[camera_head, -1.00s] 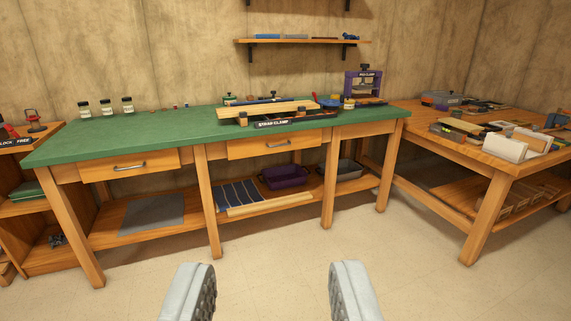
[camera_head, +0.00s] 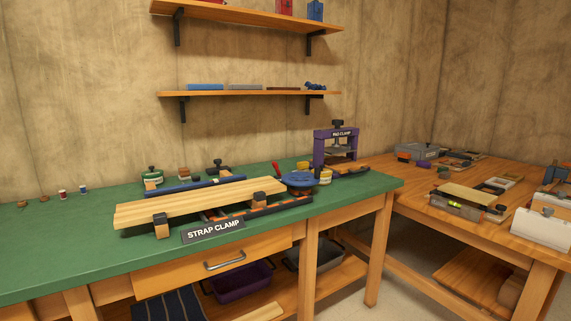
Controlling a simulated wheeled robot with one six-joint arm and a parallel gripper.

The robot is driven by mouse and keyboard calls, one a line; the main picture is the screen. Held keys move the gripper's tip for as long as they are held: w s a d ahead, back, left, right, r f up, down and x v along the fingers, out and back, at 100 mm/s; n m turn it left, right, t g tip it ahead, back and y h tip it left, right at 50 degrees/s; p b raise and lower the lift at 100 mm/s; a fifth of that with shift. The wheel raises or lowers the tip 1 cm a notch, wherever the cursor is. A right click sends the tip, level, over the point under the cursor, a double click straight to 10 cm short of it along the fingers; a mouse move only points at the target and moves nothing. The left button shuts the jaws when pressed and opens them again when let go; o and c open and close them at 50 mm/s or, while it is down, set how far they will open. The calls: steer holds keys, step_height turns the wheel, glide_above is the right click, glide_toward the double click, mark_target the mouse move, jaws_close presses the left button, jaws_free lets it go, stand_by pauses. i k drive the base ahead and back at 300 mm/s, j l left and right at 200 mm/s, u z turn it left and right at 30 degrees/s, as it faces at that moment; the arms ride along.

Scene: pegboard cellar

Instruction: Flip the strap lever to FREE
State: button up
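The strap clamp (camera_head: 265,211) lies on the green bench top, marked by a black STRAP CLAMP sign (camera_head: 213,230) at the front edge. Pale wooden boards (camera_head: 195,203) lie along it, with dark orange-tipped blocks beside them. A round blue part (camera_head: 299,179) is at its right end. A small red handle (camera_head: 276,169) sticks up beside the blue part; I cannot tell whether it is the strap lever, and no LOCK or FREE marking shows now. My gripper is out of view.
The green bench (camera_head: 60,245) has free room at its left. A purple pad clamp (camera_head: 336,149) stands at its back right. A wooden table (camera_head: 445,218) at the right holds blocks and trays. Two wall shelves (camera_head: 245,94) hang above the bench.

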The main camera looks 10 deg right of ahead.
mark_target(276, 166)
steer(key=i+j+z, duration=0.15)
steer(key=i, duration=0.3)
steer(key=i+l, duration=0.15)
steer(key=i, duration=0.6)
steer(key=i+l+z, duration=0.1)
steer(key=i, duration=0.65)
steer(key=i+l, duration=0.2)
steer(key=i, duration=0.55)
